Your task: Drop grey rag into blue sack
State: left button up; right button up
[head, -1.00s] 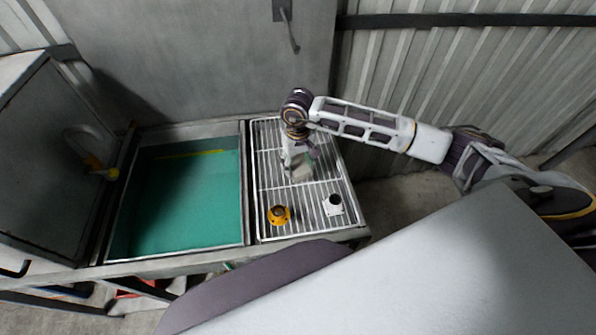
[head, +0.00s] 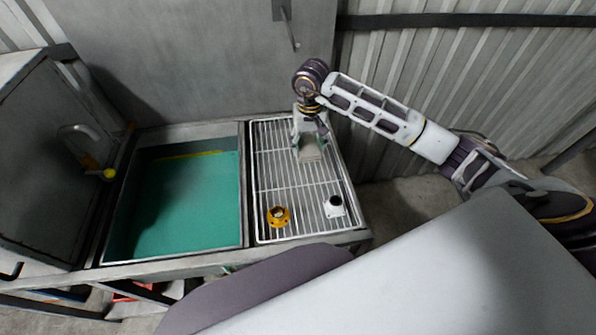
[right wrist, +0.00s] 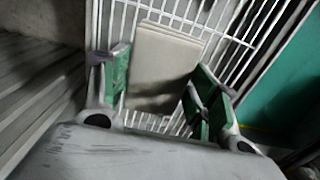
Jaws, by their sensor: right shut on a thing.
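The grey rag (head: 311,153), a flat pale rectangle, hangs below my right gripper (head: 310,137) over the far part of the white wire rack. My right gripper is shut on the rag. In the right wrist view the rag (right wrist: 165,62) lies between the two green-padded fingers (right wrist: 160,85); I cannot tell how far it is above the rack. No blue sack can be made out; only a small blue patch (head: 62,294) shows under the bench at the lower left. My left gripper is out of view.
The wire rack (head: 290,190) carries a yellow flanged part (head: 278,216) and a white part with a black top (head: 334,206) near its front. Left of it is a basin of green liquid (head: 190,205) with an open hood (head: 55,160). Something red (head: 133,290) is below.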

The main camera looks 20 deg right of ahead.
jog(key=shift+f, duration=0.1)
jog(key=p, duration=0.1)
send_over(307, 171)
jog(key=shift+w+f, duration=0.15)
jog(key=shift+f, duration=2.9)
jog(key=shift+f, duration=0.1)
jog(key=shift+f+p, duration=0.5)
jog(key=shift+f, duration=1.3)
jog(key=shift+f, duration=0.15)
jog(key=o, duration=0.9)
